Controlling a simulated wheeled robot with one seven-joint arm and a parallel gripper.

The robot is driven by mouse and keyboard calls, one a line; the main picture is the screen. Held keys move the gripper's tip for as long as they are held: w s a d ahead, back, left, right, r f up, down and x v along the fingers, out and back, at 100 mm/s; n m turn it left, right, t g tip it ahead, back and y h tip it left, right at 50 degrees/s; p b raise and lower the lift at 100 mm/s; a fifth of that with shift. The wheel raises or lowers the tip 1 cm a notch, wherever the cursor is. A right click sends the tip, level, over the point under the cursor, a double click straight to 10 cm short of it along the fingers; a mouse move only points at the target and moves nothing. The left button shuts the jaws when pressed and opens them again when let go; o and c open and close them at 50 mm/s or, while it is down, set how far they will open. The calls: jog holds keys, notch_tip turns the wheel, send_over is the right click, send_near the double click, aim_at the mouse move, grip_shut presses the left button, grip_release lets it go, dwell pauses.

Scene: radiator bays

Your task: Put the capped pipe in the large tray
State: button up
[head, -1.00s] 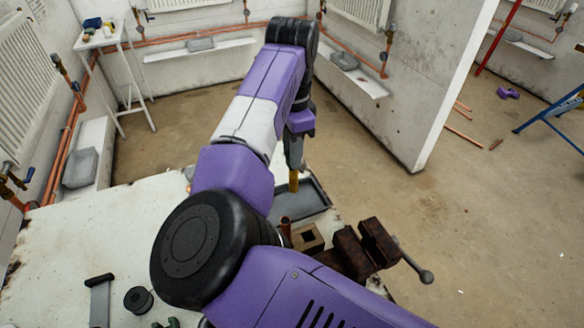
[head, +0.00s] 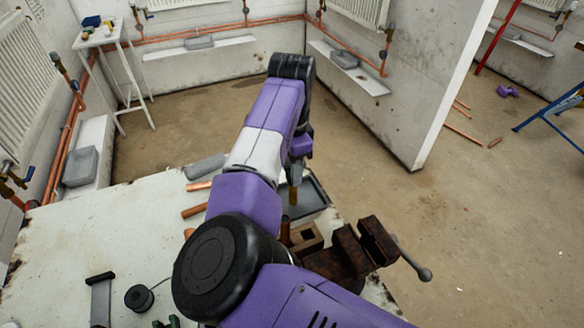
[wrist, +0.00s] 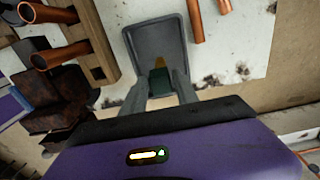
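My gripper (wrist: 165,95) points down over the large tray, its two fingers closed on a narrow piece with a dark green part and a yellow end (wrist: 159,62). The piece is mostly hidden by the fingers. It looks like the capped pipe, and in the head view its yellow-brown lower part (head: 293,196) hangs below my gripper. The large tray (wrist: 142,35) is grey and shallow, with a rim. In the head view the tray (head: 318,193) sits at the bench's far right edge, partly behind my arm. I cannot tell whether the piece touches its floor.
A wooden block (wrist: 98,50) holding copper pipes (wrist: 62,50) stands beside the tray, near a rusty vise (head: 350,252). Loose copper pipes (head: 194,210) and a smaller grey tray (head: 205,167) lie on the bench (head: 80,235). A black spool (head: 138,298) is at front left.

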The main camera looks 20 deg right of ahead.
jog(key=shift+o, duration=0.7)
notch_tip(320, 180, up, 12)
jog(key=b, duration=0.1)
jog(key=shift+r, duration=0.15)
jog(key=shift+s, duration=0.1)
